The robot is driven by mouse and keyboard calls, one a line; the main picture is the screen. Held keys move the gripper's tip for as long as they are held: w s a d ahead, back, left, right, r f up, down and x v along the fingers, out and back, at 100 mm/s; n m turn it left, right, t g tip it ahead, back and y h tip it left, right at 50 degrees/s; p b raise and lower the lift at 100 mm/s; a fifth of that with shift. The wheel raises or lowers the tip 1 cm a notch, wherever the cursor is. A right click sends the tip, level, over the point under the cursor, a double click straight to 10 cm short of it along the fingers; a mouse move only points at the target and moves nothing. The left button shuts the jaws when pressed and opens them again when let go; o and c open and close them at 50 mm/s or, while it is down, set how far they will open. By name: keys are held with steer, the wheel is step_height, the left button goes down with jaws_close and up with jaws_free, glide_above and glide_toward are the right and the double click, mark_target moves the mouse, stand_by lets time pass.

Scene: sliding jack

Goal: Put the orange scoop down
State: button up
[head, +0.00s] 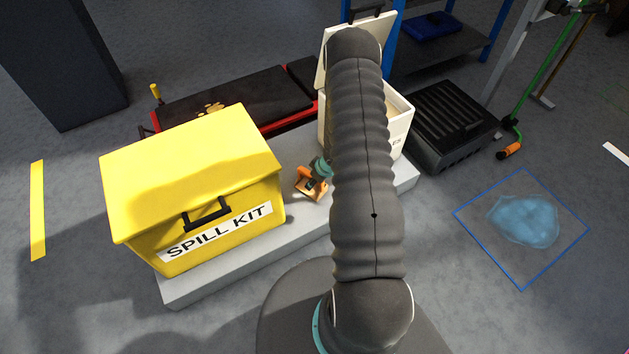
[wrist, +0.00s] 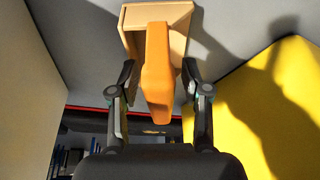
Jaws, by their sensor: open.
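The orange scoop (wrist: 157,70) shows in the wrist view with its handle toward me, between the fingers of my gripper (wrist: 158,85). Its paler box-like end (wrist: 183,18) lies beyond the fingertips on the light grey surface. The fingers stand apart on both sides of the handle, with a gap on each side. In the head view the scoop (head: 310,183) sits on the grey plinth (head: 245,262), between the yellow box and the white bin. My gripper's teal part (head: 321,167) is beside it there; the arm hides most of the gripper.
The yellow spill kit box (head: 195,170) stands close to the left of the scoop, and the open white bin (head: 400,125) to its right. A blue spill (head: 525,218) lies inside a blue outline on the floor at right.

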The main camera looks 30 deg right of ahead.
steer(key=s+r+m+t+h+p, duration=0.25)
steer(key=r+h, duration=0.25)
steer(key=r, duration=3.5)
steer(key=s+a+r+m, duration=0.3)
steer(key=s+a+r, duration=0.4)
steer(key=s+r, duration=0.35)
steer(key=s+a+r+y, duration=0.1)
steer(key=s+a+r, duration=0.1)
steer(key=s+a, duration=0.3)
steer(key=s+a+r+y, duration=0.2)
steer(key=s+a, duration=0.3)
steer(key=s, duration=0.3)
steer(key=shift+s+r+g+b, duration=0.35)
steer(key=shift+s+r+b, duration=0.05)
steer(key=shift+b, duration=0.05)
steer(key=shift+a+n, duration=0.1)
steer(key=shift+n, duration=0.15)
